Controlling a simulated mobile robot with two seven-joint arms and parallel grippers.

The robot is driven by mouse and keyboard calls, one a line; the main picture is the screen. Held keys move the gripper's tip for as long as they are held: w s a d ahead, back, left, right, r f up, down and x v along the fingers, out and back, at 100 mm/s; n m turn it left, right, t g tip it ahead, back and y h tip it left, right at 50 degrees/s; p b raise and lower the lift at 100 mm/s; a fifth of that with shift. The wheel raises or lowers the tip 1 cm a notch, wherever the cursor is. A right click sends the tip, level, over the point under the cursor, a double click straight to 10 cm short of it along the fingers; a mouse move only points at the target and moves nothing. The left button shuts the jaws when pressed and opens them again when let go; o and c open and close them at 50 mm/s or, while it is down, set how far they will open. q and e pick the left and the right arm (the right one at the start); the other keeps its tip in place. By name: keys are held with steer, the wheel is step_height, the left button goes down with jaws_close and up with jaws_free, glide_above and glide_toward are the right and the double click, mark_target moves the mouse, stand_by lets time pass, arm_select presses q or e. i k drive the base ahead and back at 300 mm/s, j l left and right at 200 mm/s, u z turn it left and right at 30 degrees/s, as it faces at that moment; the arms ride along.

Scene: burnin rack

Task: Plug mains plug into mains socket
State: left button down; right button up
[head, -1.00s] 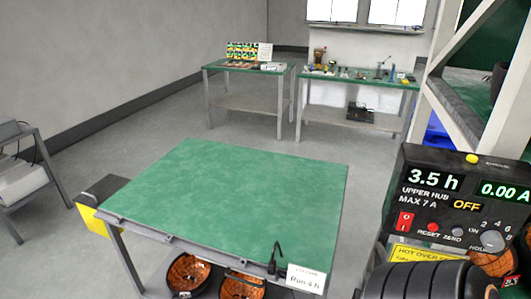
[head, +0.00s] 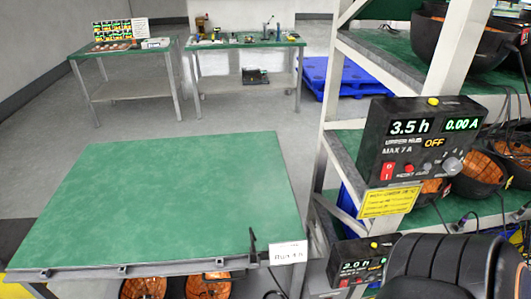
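A small black upright piece with a cord, which may be the mains plug (head: 252,243), stands at the front right edge of the green-topped table (head: 170,195), beside a white card reading "Run 4 h" (head: 288,252). It is too small to be sure. The upper hub (head: 420,143) on the rack at right shows 3.5 h, 0.00 A and OFF. A second hub (head: 357,265) sits lower down, partly hidden. I cannot make out a mains socket for certain. Neither of my grippers is in view.
The rack (head: 345,100) at right holds several black bowls with orange insides (head: 485,170) and loose cables. More orange-lined bowls (head: 210,286) sit below the table. The tabletop is clear. Two workbenches (head: 245,45) and a blue pallet (head: 345,75) stand at the back.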

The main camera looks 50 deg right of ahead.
mark_target(253, 251)
steer(key=i+j+z, duration=0.2)
steer(key=z, duration=0.25)
steer(key=i+j+z, duration=0.1)
steer(key=j+z, duration=0.6)
steer(key=j, duration=0.15)
steer(key=i+j+z, duration=0.1)
steer(key=j+z, duration=0.2)
steer(key=j, duration=0.15)
